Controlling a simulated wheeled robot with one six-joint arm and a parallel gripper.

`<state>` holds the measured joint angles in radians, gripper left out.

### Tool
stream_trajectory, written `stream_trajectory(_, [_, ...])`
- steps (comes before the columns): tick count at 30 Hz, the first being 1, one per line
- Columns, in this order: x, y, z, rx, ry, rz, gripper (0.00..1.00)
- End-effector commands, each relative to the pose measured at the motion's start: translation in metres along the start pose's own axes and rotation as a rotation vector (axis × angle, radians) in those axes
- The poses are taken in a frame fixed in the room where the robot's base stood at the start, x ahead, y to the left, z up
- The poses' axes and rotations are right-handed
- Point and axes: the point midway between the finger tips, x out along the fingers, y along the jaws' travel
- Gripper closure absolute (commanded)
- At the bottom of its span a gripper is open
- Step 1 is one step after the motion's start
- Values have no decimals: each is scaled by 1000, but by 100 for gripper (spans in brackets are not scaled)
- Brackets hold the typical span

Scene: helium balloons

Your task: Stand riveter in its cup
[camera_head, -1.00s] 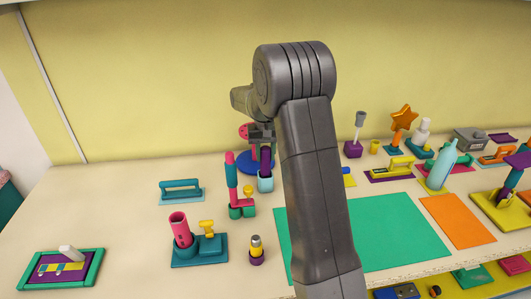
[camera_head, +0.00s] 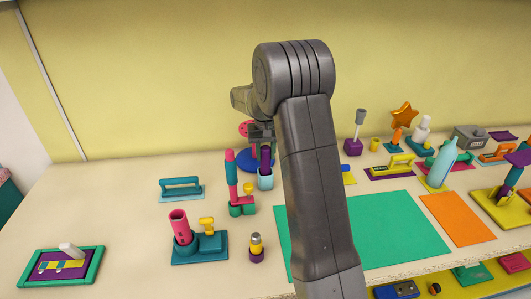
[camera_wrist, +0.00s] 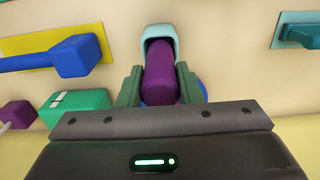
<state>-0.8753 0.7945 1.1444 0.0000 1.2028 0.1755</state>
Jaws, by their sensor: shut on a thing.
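The riveter, a purple rounded piece (camera_head: 265,156), stands upright below my gripper (camera_head: 262,137) at the back of the table. Its lower end is in the light blue cup (camera_head: 265,181), whose wall hides that end. In the wrist view the purple riveter (camera_wrist: 160,78) lies between the two green fingers of my gripper (camera_wrist: 159,86), which are shut on it. The pale cup (camera_wrist: 157,32) surrounds its far end there. Whether the riveter touches the cup's bottom is hidden.
A red and teal tool in a green holder (camera_head: 236,210) stands close left of the cup. A blue round base (camera_head: 245,163) is behind it. A green mat (camera_head: 385,230) lies to the right, partly behind my arm.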

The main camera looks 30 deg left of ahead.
Motion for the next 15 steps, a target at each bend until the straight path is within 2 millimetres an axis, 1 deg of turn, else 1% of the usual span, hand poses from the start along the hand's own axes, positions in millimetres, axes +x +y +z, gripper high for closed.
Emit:
stream_trajectory(5, [2,0,0,0,1,0,100])
stream_trajectory(15, [12,0,0,0,1,0,100])
